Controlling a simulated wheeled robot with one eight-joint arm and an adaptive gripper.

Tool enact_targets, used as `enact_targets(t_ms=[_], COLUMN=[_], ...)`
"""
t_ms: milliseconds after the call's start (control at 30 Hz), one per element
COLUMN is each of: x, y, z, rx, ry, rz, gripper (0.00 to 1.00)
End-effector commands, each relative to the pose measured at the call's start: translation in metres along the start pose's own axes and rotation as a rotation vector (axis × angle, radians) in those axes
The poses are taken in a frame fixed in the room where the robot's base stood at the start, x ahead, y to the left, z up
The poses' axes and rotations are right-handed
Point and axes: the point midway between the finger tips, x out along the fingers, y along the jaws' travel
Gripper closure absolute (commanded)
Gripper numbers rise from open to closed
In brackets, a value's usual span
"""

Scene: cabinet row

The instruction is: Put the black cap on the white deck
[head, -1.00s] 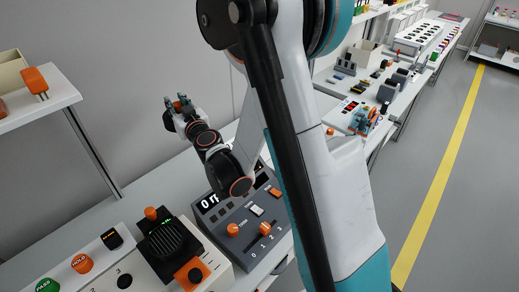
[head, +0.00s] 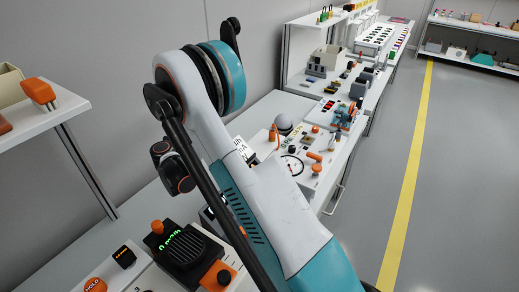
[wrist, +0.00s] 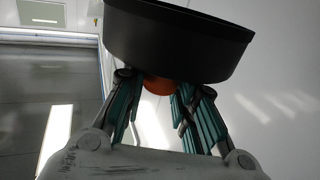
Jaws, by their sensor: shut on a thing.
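In the wrist view the black cap (wrist: 180,42) is a wide, shallow black round piece with an orange knob (wrist: 158,86) under it. My gripper (wrist: 160,92) is shut on the knob, its teal-padded fingers on either side of it. The cap fills the upper middle of the view, held clear of any surface I can see. In the head view my own arm hides the gripper and the cap. A white panel (head: 319,180) with a dial and orange levers stands beyond my arm; I cannot tell if it is the white deck.
A black device with a green display (head: 185,243) and an orange HOLD button (head: 95,286) are at the lower left. A white shelf (head: 55,118) with an orange item (head: 39,91) juts out at the left. Crowded benches run to the back. The grey floor (head: 460,200) at the right is clear.

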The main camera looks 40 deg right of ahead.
Motion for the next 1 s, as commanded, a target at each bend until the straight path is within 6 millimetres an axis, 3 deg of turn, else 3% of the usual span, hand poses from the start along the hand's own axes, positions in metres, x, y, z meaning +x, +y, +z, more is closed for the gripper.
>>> enact_targets(t_ms=[233, 500, 767, 1000], x=[0.005, -0.021, -0.033, 0.003], y=[0.029, 0.054, 0.067, 0.103], z=[0.059, 0.113, 0.131, 0.133], rx=[0.0, 0.0, 0.0, 0.0], ry=[0.0, 0.001, 0.001, 0.0], rz=[0.347, 0.66, 0.773, 0.779], gripper=[1.0, 1.0, 1.0, 1.0])
